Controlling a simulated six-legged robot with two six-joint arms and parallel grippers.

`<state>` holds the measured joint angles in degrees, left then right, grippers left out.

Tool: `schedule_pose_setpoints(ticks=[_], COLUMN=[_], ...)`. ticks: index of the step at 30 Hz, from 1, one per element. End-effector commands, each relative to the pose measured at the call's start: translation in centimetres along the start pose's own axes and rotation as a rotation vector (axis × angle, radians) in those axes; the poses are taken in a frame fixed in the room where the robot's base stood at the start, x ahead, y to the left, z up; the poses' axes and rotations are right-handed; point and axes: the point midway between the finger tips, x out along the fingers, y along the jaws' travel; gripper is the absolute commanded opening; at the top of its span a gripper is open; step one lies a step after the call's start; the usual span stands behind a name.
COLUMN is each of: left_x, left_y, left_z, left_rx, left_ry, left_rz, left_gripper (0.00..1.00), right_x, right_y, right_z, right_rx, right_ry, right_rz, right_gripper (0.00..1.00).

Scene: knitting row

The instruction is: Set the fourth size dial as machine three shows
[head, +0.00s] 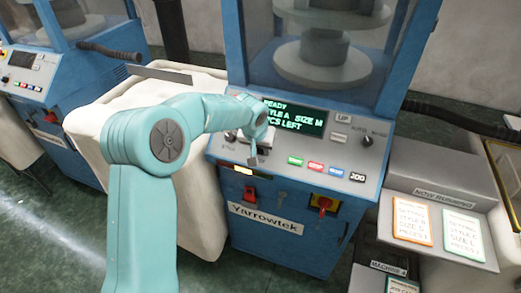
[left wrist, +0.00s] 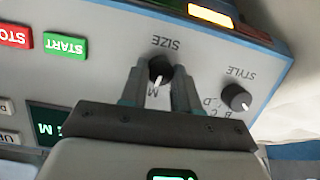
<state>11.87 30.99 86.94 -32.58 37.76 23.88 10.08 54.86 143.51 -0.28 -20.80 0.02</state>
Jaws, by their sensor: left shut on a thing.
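The blue knitting machine (head: 285,235) marked Yarrowtek stands in the middle of the head view. Its display (head: 293,117) reads ready, style A, size M, with a partly covered pieces line. My left gripper (head: 254,152) is at its panel. In the left wrist view, seen upside down, my left gripper (left wrist: 158,88) is shut on the black size dial (left wrist: 161,68), one finger on each side. The dial's white mark points toward the letter M. The style dial (left wrist: 236,97) is beside it, apart from the fingers. My right gripper is not in view.
A now running board (head: 446,193) at right holds an orange-edged card (head: 411,219) and a green-edged card (head: 462,234); their small print is hard to read. Start (left wrist: 65,46) and stop (left wrist: 14,35) buttons are near the dial. Another blue machine (head: 60,95) stands at left.

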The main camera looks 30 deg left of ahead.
Motion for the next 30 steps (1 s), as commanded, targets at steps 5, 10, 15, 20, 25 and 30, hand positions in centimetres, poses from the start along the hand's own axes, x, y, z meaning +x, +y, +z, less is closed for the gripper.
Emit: schedule_pose_setpoints(ticks=[5,10,15,20,25,30], left_x=[0.3,0.3,0.3,0.1,0.1,0.0], left_y=[0.1,0.2,0.3,0.3,0.3,0.3], left_z=[0.1,0.1,0.1,0.1,0.1,0.1], left_rx=[0.144,0.284,0.411,0.505,0.573,0.609], left_ry=[0.009,0.014,0.018,0.022,0.025,0.026], left_rz=[-0.038,-0.076,-0.110,-0.135,-0.153,-0.163], left_gripper=[0.00,0.00,0.00,0.00,0.00,0.00], right_x=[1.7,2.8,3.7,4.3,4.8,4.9], right_y=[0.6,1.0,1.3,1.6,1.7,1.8], right_z=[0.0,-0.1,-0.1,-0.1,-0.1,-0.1], right_rx=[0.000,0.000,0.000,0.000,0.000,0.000], right_ry=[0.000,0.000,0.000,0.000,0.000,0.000], right_rz=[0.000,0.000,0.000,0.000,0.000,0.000], right_gripper=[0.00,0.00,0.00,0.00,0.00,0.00])
